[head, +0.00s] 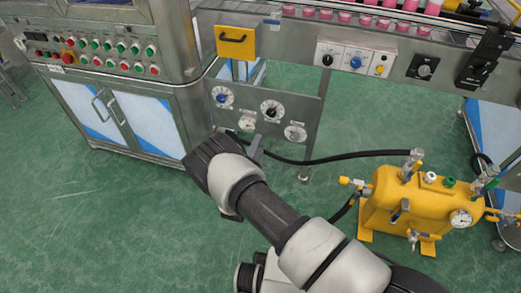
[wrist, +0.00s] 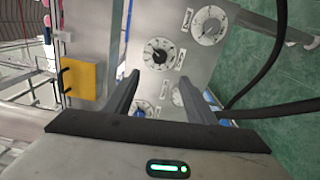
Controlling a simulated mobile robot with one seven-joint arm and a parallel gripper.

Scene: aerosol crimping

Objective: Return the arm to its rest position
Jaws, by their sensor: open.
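My arm reaches up from the bottom of the head view toward the steel gauge panel (head: 296,103). My gripper (head: 243,138) is in front of the lower part of that panel, apart from the machine as far as I can tell. In the wrist view my gripper (wrist: 159,90) shows two dark fingers spread apart with nothing between them. The panel with its round dials (wrist: 158,54) lies beyond the fingers. In the head view part of my gripper is hidden behind my own wrist.
A yellow tank (head: 415,205) with valves stands on the green floor at right. A black hose (head: 350,157) runs from it behind my gripper. A steel cabinet (head: 125,110) with buttons is at left. A conveyor with pink cans (head: 385,22) is at the back. Floor at lower left is clear.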

